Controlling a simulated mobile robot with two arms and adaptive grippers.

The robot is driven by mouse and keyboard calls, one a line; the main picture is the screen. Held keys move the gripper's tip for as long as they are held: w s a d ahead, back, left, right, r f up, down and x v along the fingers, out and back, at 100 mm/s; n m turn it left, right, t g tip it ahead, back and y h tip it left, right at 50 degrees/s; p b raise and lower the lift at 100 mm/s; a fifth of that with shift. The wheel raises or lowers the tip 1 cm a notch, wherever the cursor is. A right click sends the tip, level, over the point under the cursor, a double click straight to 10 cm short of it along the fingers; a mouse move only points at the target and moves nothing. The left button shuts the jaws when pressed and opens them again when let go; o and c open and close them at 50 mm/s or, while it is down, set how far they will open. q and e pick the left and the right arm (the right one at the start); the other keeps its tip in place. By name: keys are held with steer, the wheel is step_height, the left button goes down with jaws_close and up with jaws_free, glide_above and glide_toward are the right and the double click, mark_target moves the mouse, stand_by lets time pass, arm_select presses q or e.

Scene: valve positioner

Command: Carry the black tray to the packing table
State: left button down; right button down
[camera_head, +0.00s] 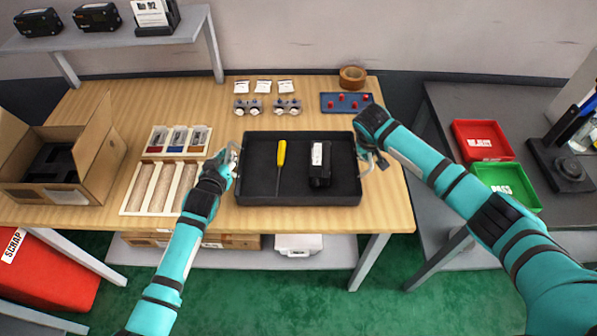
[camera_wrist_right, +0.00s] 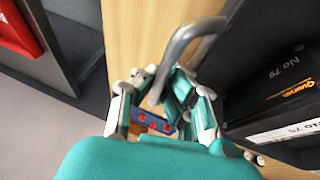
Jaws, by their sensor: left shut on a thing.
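The black tray (camera_head: 258,196) sits level on the wooden table (camera_head: 395,205), near its front edge. It holds a yellow-handled screwdriver (camera_head: 281,158) and a black device with a white label (camera_head: 320,165), which also shows in the right wrist view (camera_wrist_right: 295,100). My left gripper (camera_head: 232,163) is shut on the tray's left handle. My right gripper (camera_head: 372,158) is at the tray's right handle. In the right wrist view its fingers (camera_wrist_right: 163,105) are spread, with the grey handle (camera_wrist_right: 180,45) reaching between them. I cannot tell which surface is the packing table.
An open cardboard box (camera_head: 100,160) and a wooden slotted rack (camera_head: 160,187) stand left of the tray. A blue board with red parts (camera_head: 347,103) and a tape roll (camera_head: 352,77) lie behind. Right, a dark grey table (camera_head: 450,105) holds red (camera_head: 482,141) and green bins (camera_head: 505,187).

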arm_select(q)
steer(key=shift+a+f+b, duration=0.1)
steer(key=shift+f+b, duration=0.4)
steer(key=shift+f, duration=0.1)
arm_select(e)
steer(key=shift+d+f, duration=0.15)
steer(key=shift+f, duration=0.45)
arm_select(q)
steer(key=c, duration=1.8)
jaws_free()
steer(key=shift+f, duration=0.15)
arm_select(e)
steer(key=c, duration=2)
jaws_free()
steer(key=shift+f, duration=0.1)
arm_select(q)
steer(key=o, duration=0.4)
steer(key=shift+s, duration=0.15)
arm_select(e)
steer(key=o, duration=0.5)
steer(key=shift+s, duration=0.1)
arm_select(q)
steer(key=shift+o, duration=0.2)
steer(key=shift+r, duration=0.2)
